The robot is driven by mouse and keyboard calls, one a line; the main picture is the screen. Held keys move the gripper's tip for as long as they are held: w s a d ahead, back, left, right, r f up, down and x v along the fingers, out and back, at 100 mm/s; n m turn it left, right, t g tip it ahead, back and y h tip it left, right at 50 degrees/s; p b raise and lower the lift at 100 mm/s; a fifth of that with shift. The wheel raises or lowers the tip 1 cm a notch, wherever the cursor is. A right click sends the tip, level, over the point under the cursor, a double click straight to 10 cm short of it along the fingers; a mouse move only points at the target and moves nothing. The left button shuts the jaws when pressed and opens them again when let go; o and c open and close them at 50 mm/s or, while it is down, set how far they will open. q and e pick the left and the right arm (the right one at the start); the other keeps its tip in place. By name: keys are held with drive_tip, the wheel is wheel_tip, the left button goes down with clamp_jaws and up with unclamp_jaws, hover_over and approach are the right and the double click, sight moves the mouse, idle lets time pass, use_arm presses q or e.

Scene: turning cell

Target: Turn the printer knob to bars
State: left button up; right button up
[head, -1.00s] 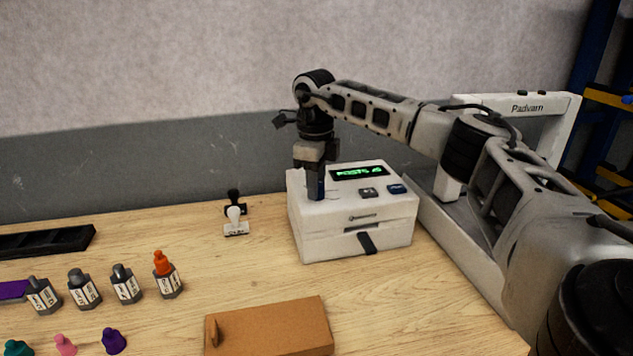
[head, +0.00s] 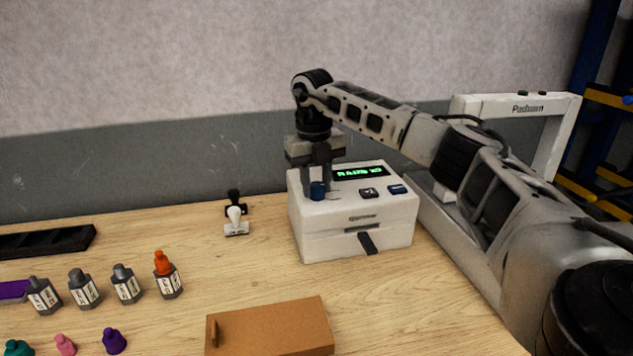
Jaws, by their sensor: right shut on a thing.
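The white label printer (head: 350,235) stands on the wooden bench, right of the middle. Its blue knob (head: 317,191) is on the top at the left. My right gripper (head: 318,185) points straight down and is shut on the knob, with its fingers at the knob's sides. The printer's display (head: 360,172) shows small green text that looks like "BARS" and a number, though it is blurred. A grey button (head: 369,193) and a blue button (head: 398,189) are below the display. My left gripper is not in view.
A white frame marked Padvarn (head: 525,107) stands behind my right arm. A black-and-white stamp (head: 236,213) is left of the printer. Several bottles (head: 125,284) and coloured caps are at left. A cardboard box (head: 270,328) lies in front.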

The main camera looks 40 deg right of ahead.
sight(314, 185)
drive_tip(key=shift+d+r+m, duration=0.1)
drive_tip(key=shift+r+m, duration=0.05)
drive_tip(key=shift+m, duration=0.45)
drive_tip(key=o, duration=1)
drive_tip(key=r, duration=1.5)
drive_tip(key=shift+w+a+r, duration=0.15)
drive_tip(key=shift+a+r, duration=0.15)
drive_tip(key=shift+r, duration=0.1)
